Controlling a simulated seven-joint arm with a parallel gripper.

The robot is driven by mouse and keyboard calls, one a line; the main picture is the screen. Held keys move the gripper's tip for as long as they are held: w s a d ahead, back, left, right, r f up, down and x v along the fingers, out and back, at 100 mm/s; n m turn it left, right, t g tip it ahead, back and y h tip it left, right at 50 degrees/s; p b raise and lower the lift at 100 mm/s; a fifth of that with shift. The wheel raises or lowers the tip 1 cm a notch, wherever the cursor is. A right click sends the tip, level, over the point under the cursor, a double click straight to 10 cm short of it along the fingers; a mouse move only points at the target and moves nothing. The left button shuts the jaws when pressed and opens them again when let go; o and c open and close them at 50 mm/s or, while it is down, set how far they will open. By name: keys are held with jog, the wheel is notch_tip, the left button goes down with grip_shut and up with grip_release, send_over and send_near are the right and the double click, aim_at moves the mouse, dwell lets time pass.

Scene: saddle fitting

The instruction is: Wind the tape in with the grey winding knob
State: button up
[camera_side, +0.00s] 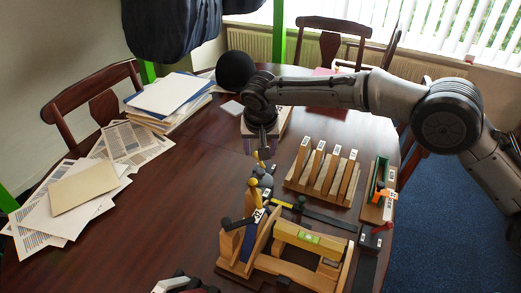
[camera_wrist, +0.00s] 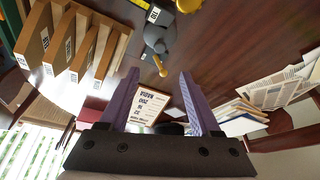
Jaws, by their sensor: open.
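The grey winding knob (camera_side: 264,180) is on the table near the middle, with a yellow piece (camera_side: 256,157) sticking up from it. In the wrist view the grey knob (camera_wrist: 160,38) is beyond my fingertips, and its yellow piece (camera_wrist: 162,66) points back between them. A yellow strip (camera_side: 283,204), likely the tape, lies beside the knob at the dark bar. My gripper (camera_side: 263,154) is above the knob, pointing down. In the wrist view my gripper (camera_wrist: 158,73) has its two purple fingers apart with nothing clasped. Contact with the yellow piece cannot be told.
A wooden rack with several upright slats (camera_side: 322,172) stands to the right. Papers (camera_side: 75,190) lie left; the table between is clear.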

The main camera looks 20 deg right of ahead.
jog(key=n+g+y, duration=0.3)
jog(key=n+y, duration=0.3)
jog(key=n, duration=1.2)
send_near(261, 171)
jog(key=x, duration=0.8)
jog(key=shift+f, duration=0.1)
grip_shut()
